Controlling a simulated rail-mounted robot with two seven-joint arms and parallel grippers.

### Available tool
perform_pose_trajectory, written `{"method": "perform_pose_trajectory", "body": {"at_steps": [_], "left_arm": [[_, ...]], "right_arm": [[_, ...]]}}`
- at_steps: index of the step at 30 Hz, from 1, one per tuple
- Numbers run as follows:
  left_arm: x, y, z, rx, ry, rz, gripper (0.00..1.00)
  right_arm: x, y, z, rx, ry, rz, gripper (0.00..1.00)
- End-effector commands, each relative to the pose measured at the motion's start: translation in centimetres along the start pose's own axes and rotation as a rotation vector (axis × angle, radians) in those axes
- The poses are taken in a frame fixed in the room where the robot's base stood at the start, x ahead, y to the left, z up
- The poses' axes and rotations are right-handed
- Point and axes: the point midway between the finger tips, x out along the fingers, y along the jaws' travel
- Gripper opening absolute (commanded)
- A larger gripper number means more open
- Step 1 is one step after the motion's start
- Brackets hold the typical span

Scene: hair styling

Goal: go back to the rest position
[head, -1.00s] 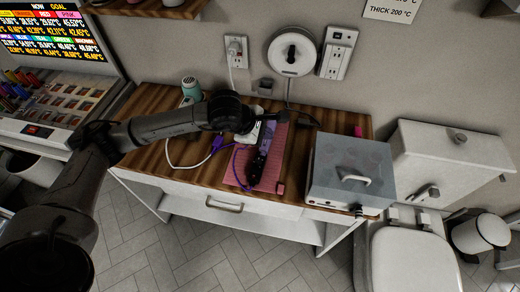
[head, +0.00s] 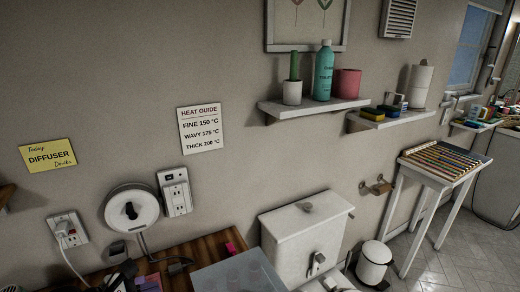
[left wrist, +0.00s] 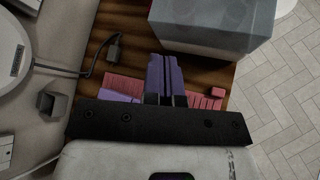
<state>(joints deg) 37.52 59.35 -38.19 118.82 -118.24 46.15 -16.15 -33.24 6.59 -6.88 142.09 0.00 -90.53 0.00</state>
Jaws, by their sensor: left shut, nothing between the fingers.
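In the head view only the back strip of the counter (head: 205,248) shows at the bottom edge. Dark shapes at the lower left there are too cut off to tell apart. My right gripper is in neither view.
A grey-topped box (head: 238,274) stands on the counter, close beyond the tool in the left wrist view (left wrist: 208,45). A round white wall holder (head: 131,209) and outlets (head: 175,192) are behind. A toilet tank (head: 305,230), shelves (head: 313,107) and side table (head: 445,163) are to the right.

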Motion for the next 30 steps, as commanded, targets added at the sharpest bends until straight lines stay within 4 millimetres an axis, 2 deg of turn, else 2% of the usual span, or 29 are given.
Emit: {"method": "perform_pose_trajectory", "body": {"at_steps": [1, 5, 9, 13, 17, 19, 21, 23, 25, 26, 28, 30], "left_arm": [[-0.1, -0.1, 1.9, -0.058, -0.116, -0.007, 0.00], [-1.7, -0.2, 7.2, -0.243, -0.433, -0.037, 0.00], [-5.2, 1.2, 12.1, -0.482, -0.767, -0.055, 0.00], [-9.5, 3.8, 15.2, -0.740, -1.070, -0.051, 0.00], [-13.7, 6.8, 16.5, -1.044, -1.363, -0.033, 0.00], [-15.5, 8.4, 16.3, -1.232, -1.503, -0.014, 0.00], [-16.5, 9.6, 15.1, -1.448, -1.617, 0.018, 0.00], [-16.6, 10.3, 13.4, -1.656, -1.687, 0.064, 0.00], [-15.9, 10.3, 10.8, -1.926, -1.727, 0.143, 0.00], [-15.3, 10.0, 9.6, -2.051, -1.726, 0.186, 0.00], [-13.3, 8.1, 6.2, -2.363, -1.665, 0.320, 0.00], [-11.0, 4.8, 2.9, -2.662, -1.522, 0.472, 0.00]], "right_arm": [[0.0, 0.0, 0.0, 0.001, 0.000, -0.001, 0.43], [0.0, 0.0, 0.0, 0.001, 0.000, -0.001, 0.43], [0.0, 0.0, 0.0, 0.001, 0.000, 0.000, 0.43], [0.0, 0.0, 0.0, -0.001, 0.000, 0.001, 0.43], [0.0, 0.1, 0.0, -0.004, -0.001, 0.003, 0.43], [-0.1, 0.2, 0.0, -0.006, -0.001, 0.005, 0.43], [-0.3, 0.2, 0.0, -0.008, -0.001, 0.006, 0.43], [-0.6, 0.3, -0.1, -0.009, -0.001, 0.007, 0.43], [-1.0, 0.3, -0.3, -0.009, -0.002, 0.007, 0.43], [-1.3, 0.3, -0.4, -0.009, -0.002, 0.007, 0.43], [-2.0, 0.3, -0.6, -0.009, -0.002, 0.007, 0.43], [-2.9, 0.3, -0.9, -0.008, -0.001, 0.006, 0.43]]}}
